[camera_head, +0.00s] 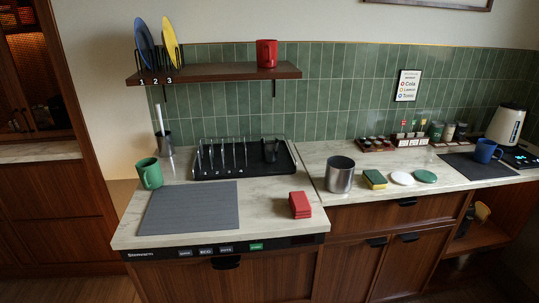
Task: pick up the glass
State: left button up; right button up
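A small see-through, dark-looking glass (271,152) appears to stand in the right part of the black dish rack (215,174), at the back of the left counter. It is small in the picture, and I cannot tell whether it is upright or upside down. The rack has several upright dividers to the left of the glass. Neither of my grippers shows in the head view.
A wooden shelf (215,73) with a red mug (267,54) hangs above.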

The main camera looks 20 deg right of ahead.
aim_at(268, 146)
jog(key=i+l, duration=0.1)
jog(key=l, duration=0.35)
jog(key=i+l, duration=0.1)
jog(key=l, duration=0.3)
jog(key=i+l+z, duration=0.1)
jog(key=l, duration=0.35)
